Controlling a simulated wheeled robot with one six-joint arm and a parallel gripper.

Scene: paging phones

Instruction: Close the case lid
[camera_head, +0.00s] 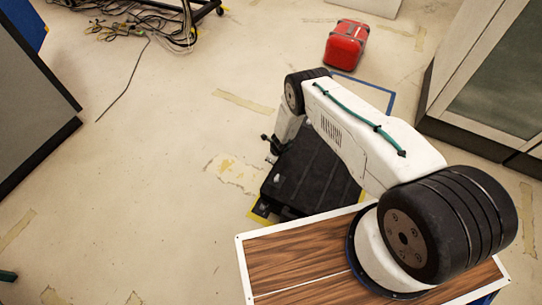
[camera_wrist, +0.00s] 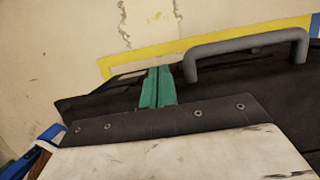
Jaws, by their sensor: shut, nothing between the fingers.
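The black case (camera_head: 312,178) lies on the floor just beyond my wooden-topped base, partly hidden by my arm. Its ribbed dark surface faces up in the head view; I cannot tell from it how far the lid stands open. In the wrist view the dark case (camera_wrist: 90,104) fills the middle, and a grey handle (camera_wrist: 245,49) rises at upper right. My gripper (camera_wrist: 157,86) shows its green fingers together and empty, over the case near its edge, left of the handle. Contact cannot be told. In the head view my gripper (camera_head: 271,150) is at the case's far left corner.
Yellow floor tape (camera_head: 257,212) borders the case. A red case (camera_head: 346,44) stands farther back. A grey cabinet (camera_head: 490,80) is at right, a dark panel (camera_head: 30,95) at left, and a cart with cables (camera_head: 170,22) at the back. The floor left of the black case is clear.

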